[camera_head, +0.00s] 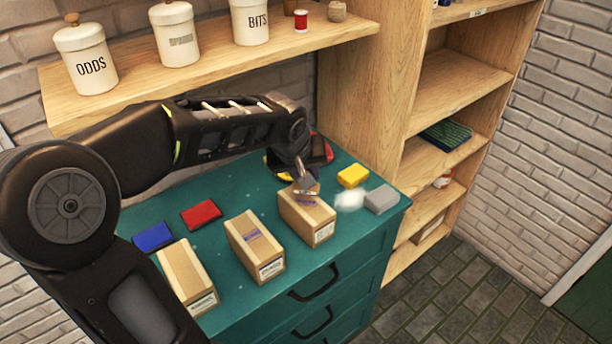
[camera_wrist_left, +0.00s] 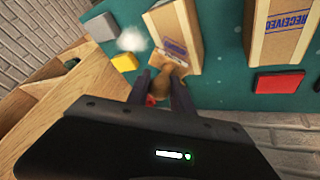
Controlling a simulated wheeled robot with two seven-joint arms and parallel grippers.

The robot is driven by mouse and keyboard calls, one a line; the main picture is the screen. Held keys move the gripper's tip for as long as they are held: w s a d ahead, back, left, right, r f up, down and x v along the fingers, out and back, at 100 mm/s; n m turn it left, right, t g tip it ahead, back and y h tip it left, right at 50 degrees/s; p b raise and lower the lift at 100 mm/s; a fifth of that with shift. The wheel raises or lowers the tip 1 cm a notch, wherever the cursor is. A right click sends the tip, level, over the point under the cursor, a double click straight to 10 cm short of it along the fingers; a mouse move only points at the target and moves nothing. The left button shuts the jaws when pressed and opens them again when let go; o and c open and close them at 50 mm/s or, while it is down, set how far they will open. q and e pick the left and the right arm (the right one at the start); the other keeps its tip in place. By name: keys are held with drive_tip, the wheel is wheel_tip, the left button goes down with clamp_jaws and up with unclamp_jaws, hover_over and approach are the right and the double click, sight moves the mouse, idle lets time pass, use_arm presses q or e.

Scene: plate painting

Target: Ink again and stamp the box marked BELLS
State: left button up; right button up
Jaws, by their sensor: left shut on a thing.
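Three cardboard boxes stand in a row on the teal cabinet top: a left box (camera_head: 186,282), a middle box (camera_head: 262,250) and a right box (camera_head: 312,222). Their front labels are too small to read, so I cannot tell which says BELLS. The middle box bears a purple mark, reading RECEIVED in the left wrist view (camera_wrist_left: 290,20). The right box also shows a purple mark on top. My left gripper (camera_head: 304,186) is shut on a stamp (camera_wrist_left: 170,64) at the far end of the right box; contact is unclear. My right gripper is out of view.
A blue pad (camera_head: 153,237) and a red pad (camera_head: 201,214) lie behind the left and middle boxes. A yellow pad (camera_head: 353,176), a white fluffy thing (camera_head: 349,200) and a grey block (camera_head: 381,199) lie right. A shelf with jars (camera_head: 86,62) hangs above.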

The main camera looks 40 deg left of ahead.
use_arm(q)
drive_tip(key=shift+r+p, duration=0.7)
drive_tip(key=shift+r, duration=0.9)
drive_tip(key=shift+w, duration=0.1)
